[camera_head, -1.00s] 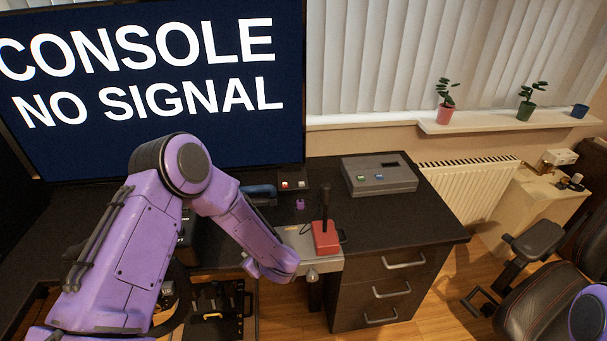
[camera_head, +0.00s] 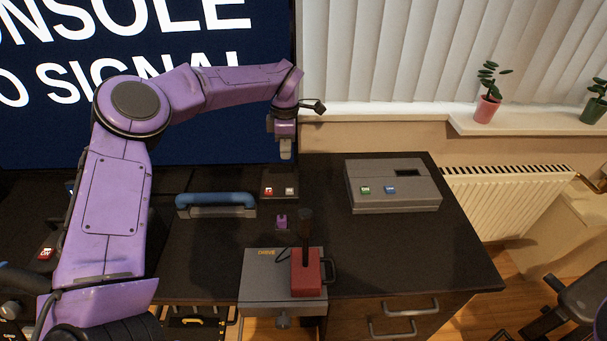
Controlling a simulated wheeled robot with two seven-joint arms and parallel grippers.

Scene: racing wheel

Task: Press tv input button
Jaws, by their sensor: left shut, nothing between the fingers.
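The TV (camera_head: 215,125) fills the upper left and reads "CONSOLE NO SIGNAL", partly cut off and partly behind my left arm. A small dark button box (camera_head: 280,195) with a red button (camera_head: 269,191) and a whitish button (camera_head: 289,191) sits on the desk in front of the TV. Their labels are too small to read. My left gripper (camera_head: 286,155) points down, shut and empty, above and slightly behind this box in the picture, apart from it. My right gripper is out of view.
A grey console (camera_head: 395,205) with green and blue buttons stands on the desk (camera_head: 400,250) at right. A blue handle (camera_head: 215,199), a small purple piece (camera_head: 282,222) and a red-based lever (camera_head: 306,275) stand nearby. Desk between box and console is clear.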

